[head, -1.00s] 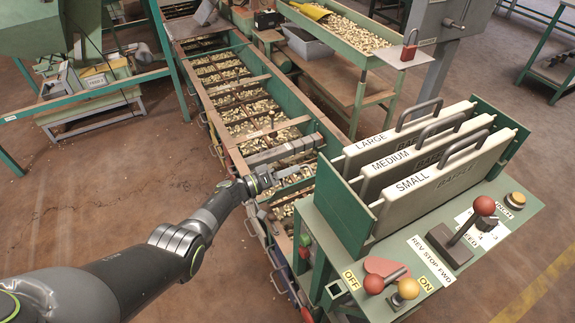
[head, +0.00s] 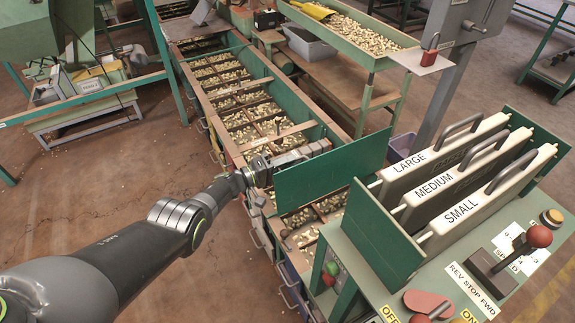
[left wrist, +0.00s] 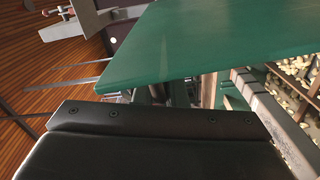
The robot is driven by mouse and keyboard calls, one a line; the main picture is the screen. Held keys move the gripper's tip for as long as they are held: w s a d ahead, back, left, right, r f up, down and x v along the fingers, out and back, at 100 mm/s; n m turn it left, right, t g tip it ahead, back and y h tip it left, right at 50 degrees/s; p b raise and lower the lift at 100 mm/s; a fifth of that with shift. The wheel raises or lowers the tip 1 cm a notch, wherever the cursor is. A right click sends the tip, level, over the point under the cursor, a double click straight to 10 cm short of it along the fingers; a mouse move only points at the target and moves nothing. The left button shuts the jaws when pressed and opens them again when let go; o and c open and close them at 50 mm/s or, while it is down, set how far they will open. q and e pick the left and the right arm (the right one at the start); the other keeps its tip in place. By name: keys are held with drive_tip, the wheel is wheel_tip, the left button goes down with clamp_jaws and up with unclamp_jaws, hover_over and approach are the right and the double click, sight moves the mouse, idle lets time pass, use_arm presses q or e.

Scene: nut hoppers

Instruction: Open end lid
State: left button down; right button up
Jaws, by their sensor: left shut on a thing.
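The end lid (head: 335,170) is a flat green panel standing raised on edge at the near end of the long hopper. It reaches right toward the baffle rack. My left gripper (head: 264,169) is at the lid's left edge and is shut on it; the fingertips are partly hidden. In the left wrist view, the lid (left wrist: 215,45) fills the upper middle, just beyond my dark gripper body. My right gripper is not in view.
The long hopper (head: 185,82) has several compartments of nuts. The control stand with LARGE, MEDIUM and SMALL baffles (head: 480,210) is at right, close to the lid. A nut tray (head: 375,62) stands behind. The floor at left (head: 90,190) is clear.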

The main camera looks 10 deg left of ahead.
use_arm(q)
drive_tip(key=shift+a+f, duration=0.15)
drive_tip(key=shift+f, duration=0.2)
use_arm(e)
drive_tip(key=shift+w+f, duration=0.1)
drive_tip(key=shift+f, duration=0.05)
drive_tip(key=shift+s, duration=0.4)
use_arm(q)
drive_tip(key=shift+f, duration=0.1)
drive_tip(key=c, duration=1.5)
unclamp_jaws()
drive_tip(key=shift+w, duration=0.1)
drive_tip(key=p+v, duration=0.7)
drive_tip(key=v, duration=1)
drive_tip(key=shift+a, duration=0.2)
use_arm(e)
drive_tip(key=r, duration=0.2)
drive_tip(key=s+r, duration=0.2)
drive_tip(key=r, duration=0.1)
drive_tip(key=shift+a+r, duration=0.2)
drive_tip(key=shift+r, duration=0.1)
